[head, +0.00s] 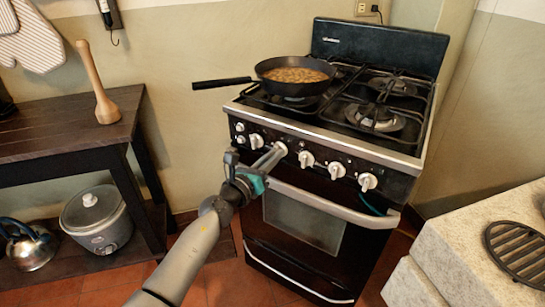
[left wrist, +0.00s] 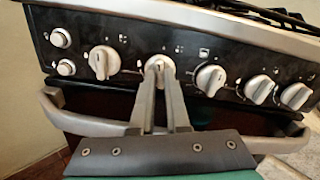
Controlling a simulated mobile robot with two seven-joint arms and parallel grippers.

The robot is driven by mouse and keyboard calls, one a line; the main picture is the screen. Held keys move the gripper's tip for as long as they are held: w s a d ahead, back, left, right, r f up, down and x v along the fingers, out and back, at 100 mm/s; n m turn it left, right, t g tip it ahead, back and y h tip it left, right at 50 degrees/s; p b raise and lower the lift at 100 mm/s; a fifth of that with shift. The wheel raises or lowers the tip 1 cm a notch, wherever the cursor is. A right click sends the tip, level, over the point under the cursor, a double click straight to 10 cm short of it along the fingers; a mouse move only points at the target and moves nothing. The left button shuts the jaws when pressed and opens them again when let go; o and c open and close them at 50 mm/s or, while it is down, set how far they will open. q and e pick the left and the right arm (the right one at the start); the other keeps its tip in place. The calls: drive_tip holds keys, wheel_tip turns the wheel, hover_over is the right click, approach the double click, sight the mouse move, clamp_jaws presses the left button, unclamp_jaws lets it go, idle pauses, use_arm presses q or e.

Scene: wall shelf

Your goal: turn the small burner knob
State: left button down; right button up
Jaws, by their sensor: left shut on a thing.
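The stove's front panel (head: 320,163) carries a row of white knobs. My left gripper (head: 277,152) is at the second large knob from the left. In the left wrist view its two grey fingers (left wrist: 161,78) are shut on this burner knob (left wrist: 159,64), one on each side. The knob's pointer and printed mark are partly hidden by the fingers. One knob (left wrist: 104,61) sits to its left and others (left wrist: 211,79) to its right, all apart from the fingers. I cannot read which burner each knob serves. My right gripper is not in view.
The oven door handle (head: 335,208) runs just below the knobs, close under my gripper. A dark table (head: 60,135) stands left, a stone counter (head: 455,235) right.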

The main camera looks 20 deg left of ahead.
use_arm(q)
drive_tip(key=shift+n, duration=0.3)
drive_tip(key=shift+n+p, duration=2.2)
drive_tip(key=shift+n, duration=4.1)
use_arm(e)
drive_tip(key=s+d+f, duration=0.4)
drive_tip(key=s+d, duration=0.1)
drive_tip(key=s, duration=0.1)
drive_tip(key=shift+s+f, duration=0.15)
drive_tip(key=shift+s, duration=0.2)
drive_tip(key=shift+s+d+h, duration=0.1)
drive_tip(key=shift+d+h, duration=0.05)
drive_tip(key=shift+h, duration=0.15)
use_arm(q)
drive_tip(key=c, duration=0.9)
unclamp_jaws()
drive_tip(key=shift+s, duration=0.1)
